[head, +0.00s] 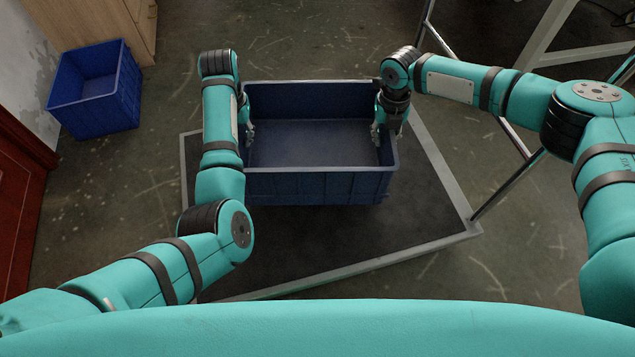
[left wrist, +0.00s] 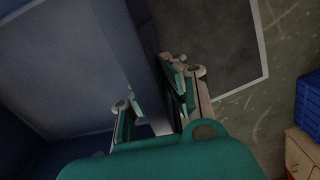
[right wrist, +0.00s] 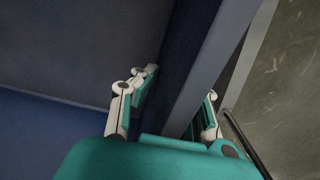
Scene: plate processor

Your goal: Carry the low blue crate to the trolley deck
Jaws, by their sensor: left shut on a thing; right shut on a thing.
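The low blue crate (head: 318,187) is upright and looks empty in the middle of the head view. It is over the dark trolley deck (head: 432,205) with its pale rim; whether it rests on the deck or hangs just above it, I cannot tell. My left gripper (head: 249,132) is shut on the crate's left wall; the left wrist view shows its fingers (left wrist: 152,84) on either side of that wall. My right gripper (head: 377,132) is shut on the right wall, its fingers (right wrist: 178,88) astride it in the right wrist view. The fingertips are partly hidden.
Another blue crate (head: 112,105) stands on the floor at the upper left, beside a wooden cabinet (head: 100,18). A red-brown panel (head: 18,205) is at the left edge. A metal rail (head: 516,140) and a pale frame (head: 548,30) are at the right. The deck's front part is bare.

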